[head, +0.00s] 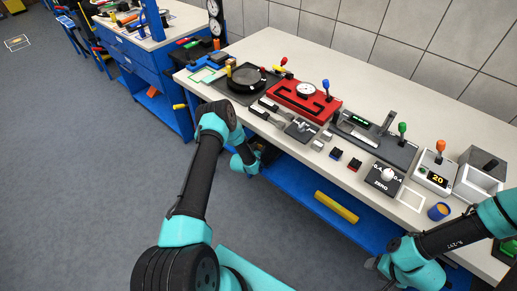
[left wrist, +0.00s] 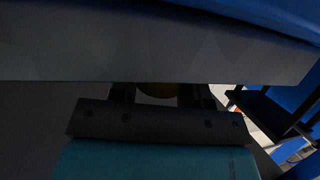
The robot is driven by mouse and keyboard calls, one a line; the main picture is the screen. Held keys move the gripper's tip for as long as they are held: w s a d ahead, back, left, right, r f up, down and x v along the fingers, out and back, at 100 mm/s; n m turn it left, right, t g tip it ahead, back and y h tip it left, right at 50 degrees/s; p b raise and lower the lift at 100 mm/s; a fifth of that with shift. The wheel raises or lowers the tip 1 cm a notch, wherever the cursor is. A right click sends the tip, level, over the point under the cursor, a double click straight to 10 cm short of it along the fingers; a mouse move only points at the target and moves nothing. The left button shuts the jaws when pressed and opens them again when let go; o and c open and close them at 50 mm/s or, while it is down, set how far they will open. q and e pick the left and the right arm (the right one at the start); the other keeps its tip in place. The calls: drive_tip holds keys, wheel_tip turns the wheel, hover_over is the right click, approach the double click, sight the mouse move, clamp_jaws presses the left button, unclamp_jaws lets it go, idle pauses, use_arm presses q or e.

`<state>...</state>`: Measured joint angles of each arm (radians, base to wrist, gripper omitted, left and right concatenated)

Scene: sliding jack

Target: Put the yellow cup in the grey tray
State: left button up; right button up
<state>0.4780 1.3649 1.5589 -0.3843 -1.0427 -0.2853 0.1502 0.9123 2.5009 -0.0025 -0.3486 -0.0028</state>
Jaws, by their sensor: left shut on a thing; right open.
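My left gripper (head: 268,151) is low at the front edge of the bench, partly hidden behind my own arm and the bench. In the left wrist view its fingers (left wrist: 157,94) are shut on a dark yellow rounded thing, probably the yellow cup (left wrist: 157,90), mostly hidden by the pale bench edge. A grey open box, probably the grey tray (head: 467,184), stands at the right end of the bench, far from my left gripper.
The bench (head: 405,215) carries a red slotted block (head: 300,101), a dark round turntable (head: 246,80), a dark sliding jack (head: 372,140) and a blue cup with an orange inside (head: 438,211). A yellow roll (head: 336,207) lies on the blue lower shelf. The bench edge overhangs my left gripper.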

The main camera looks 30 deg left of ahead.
use_arm(q)
drive_tip(key=shift+f, duration=0.3)
drive_tip(key=o, duration=1)
drive_tip(key=shift+r, duration=0.4)
drive_tip(key=v, duration=1.2)
drive_tip(key=shift+d+f, duration=0.1)
